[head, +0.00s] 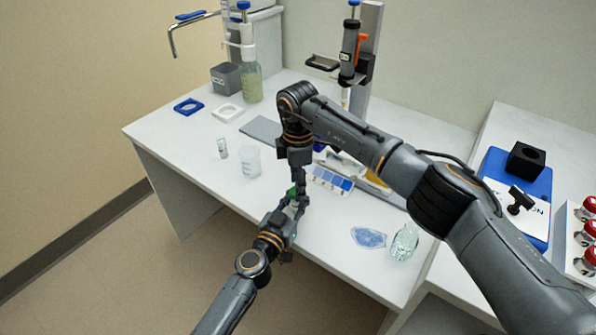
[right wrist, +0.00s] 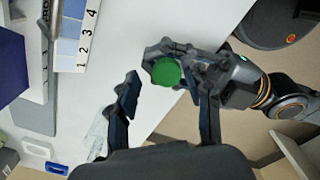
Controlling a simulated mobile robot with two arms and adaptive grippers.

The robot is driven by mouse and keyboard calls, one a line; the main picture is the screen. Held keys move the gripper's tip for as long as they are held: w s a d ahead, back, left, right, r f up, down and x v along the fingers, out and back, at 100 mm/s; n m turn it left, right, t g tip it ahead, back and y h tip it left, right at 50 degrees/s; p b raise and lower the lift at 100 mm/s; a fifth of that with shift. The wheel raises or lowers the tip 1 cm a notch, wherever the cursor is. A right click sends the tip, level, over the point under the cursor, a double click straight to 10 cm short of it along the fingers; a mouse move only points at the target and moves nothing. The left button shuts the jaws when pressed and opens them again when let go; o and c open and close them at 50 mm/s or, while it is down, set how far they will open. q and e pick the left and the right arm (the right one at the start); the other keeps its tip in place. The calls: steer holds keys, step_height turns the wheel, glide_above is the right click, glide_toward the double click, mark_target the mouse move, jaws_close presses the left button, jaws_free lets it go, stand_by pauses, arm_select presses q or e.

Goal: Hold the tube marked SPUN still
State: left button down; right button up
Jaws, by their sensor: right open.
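A tube with a green cap (right wrist: 166,72) stands between the fingers of my left gripper (right wrist: 172,66), which are closed around it just below the cap. In the head view the green cap (head: 291,191) shows small, over the front edge of the bench. My left gripper also shows there (head: 293,203). My right gripper (right wrist: 166,100) is open, with its two fingers spread on either side of the cap and apart from it. In the head view it points down at the tube (head: 299,188). The tube's body is mostly hidden, and no SPUN marking can be read.
A blue numbered strip (head: 330,180) lies behind the grippers. A clear beaker (head: 248,161) and a small vial (head: 222,147) stand to the left. A crumpled blue piece (head: 368,238) and a glass container (head: 404,242) are to the right. The front-left bench top is clear.

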steer(key=shift+f, duration=0.25)
jaws_close()
arm_select(q)
steer(key=shift+s+d, duration=0.1)
steer(key=shift+d, duration=0.05)
arm_select(e)
steer(key=shift+w, duration=0.1)
